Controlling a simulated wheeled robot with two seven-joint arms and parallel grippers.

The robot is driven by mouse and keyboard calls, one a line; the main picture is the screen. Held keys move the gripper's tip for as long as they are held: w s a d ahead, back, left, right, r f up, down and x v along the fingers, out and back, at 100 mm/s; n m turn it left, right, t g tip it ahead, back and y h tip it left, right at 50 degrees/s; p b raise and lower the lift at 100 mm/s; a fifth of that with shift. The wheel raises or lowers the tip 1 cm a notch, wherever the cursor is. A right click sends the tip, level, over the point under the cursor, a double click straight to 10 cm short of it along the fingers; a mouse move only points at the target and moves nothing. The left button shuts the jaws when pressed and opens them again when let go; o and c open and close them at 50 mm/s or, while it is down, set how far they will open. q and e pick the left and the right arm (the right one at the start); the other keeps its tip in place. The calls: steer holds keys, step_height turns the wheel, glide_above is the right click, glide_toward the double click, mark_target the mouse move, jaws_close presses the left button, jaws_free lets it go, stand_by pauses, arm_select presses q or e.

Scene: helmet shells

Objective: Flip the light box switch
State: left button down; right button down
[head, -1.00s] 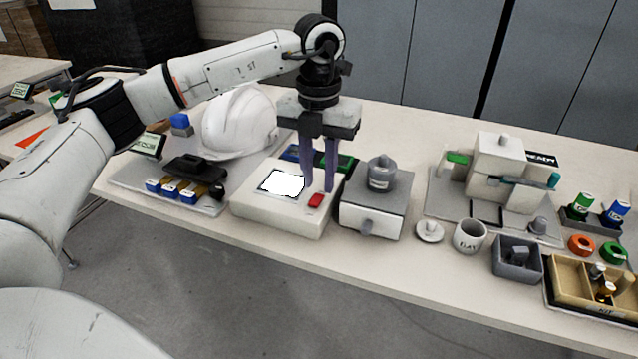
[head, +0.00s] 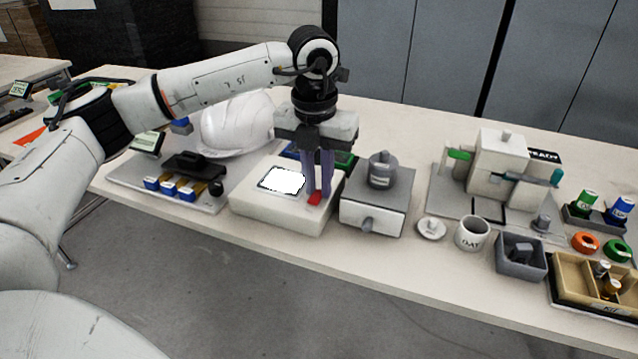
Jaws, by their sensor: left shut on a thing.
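The light box (head: 270,212) is a low white box near the middle of the table, with a bright white lit panel (head: 283,180) on its top. Its red switch (head: 315,198) sits on the top at the right, partly hidden by the fingers. My left gripper (head: 318,188) points down over the box's right side. Its dark fingers are close together, shut at the red switch, with the tips at or just behind it. The exact contact is hard to see. My right gripper is not in view.
A white helmet shell (head: 236,125) and a grey tray with small blue-and-white items stand to the left. A grey drawer box (head: 375,200) with a round jar on top stands close on the right. A lid, a mug (head: 472,233) and bins are further right.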

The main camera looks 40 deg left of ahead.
arm_select(q)
steer(key=shift+s+f+t+b, duration=0.25)
steer(key=shift+t+b, duration=0.55)
steer(key=shift+b, duration=0.4)
steer(key=shift+d+r+t+y+b, duration=0.1)
steer(key=shift+r+t+y+b, duration=0.2)
steer(key=shift+b, duration=0.2)
steer(key=shift+r, duration=0.1)
steer(key=c, duration=2)
jaws_free()
steer(key=shift+p+v, duration=0.65)
steer(key=shift+v, duration=4.55)
steer(key=shift+s, duration=0.15)
